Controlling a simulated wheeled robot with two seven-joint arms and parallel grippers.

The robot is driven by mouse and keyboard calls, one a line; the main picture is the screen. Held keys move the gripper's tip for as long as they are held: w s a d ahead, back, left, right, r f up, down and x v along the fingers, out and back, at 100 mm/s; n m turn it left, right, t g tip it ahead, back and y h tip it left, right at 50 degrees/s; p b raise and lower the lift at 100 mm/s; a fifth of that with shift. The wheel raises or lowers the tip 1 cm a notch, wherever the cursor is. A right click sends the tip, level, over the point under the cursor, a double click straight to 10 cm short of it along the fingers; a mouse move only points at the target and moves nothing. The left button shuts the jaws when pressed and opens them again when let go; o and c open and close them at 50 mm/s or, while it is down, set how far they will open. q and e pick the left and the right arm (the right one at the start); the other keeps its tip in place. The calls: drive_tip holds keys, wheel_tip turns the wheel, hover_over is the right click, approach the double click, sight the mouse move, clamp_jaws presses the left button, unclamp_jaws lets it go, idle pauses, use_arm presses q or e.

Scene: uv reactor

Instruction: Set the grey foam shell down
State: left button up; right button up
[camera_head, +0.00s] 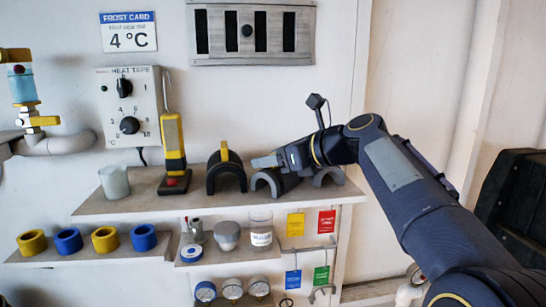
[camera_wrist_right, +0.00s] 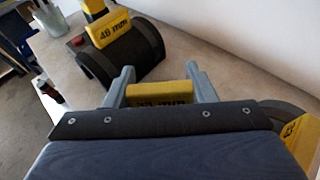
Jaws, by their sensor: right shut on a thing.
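My right gripper (camera_head: 268,161) comes in from the right over the upper shelf. It is shut on the yellow tab of a grey foam shell (camera_head: 262,180), an arch that sits at shelf level under the fingers. In the right wrist view the tab (camera_wrist_right: 161,93) shows between the two fingers, its marking partly hidden; the shell's body is mostly hidden. I cannot tell whether the shell touches the shelf. My left gripper is not in view.
A black shell (camera_head: 226,173) with a yellow tab stands left of the held one. Another grey shell (camera_head: 333,174) stands to the right, partly behind my arm. The upper shelf (camera_head: 205,205) also holds a yellow-black device (camera_head: 173,146) and a white cup (camera_head: 114,182).

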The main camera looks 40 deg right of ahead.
drive_tip(key=o, duration=1.3)
drive_tip(key=shift+r, duration=0.1)
drive_tip(key=shift+s, duration=0.2)
drive_tip(key=b+v, duration=0.2)
drive_tip(key=v, duration=0.9)
drive_tip(key=shift+s+d+r, duration=0.15)
drive_tip(key=shift+s+r, duration=0.05)
drive_tip(key=shift+s, duration=0.05)
